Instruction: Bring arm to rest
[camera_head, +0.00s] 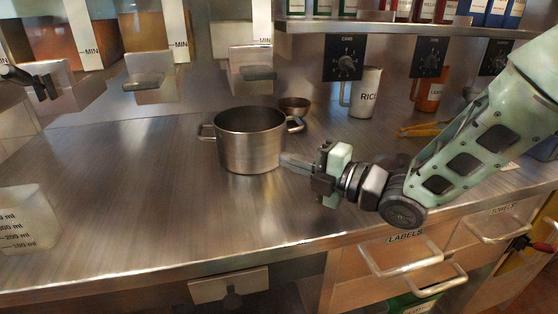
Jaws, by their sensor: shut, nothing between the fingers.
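My gripper (296,163) is above the steel counter (150,220), near the middle of the view. Its fingers point left at the right side of a steel pot (249,145). The fingers look shut with nothing between them. I cannot tell whether the fingertips touch the pot wall or stop just short of it. My arm reaches in from the right, with the pale green links bent at the elbow near the counter's front edge. The pot stands upright, with a handle on each side; its inside looks dark and its contents cannot be seen.
A small brown bowl (294,106) sits behind the pot. A white RICE jug (364,92) and an orange jug (430,92) stand at the back. A clear measuring container (28,218) is at far left. Dispensers hang above.

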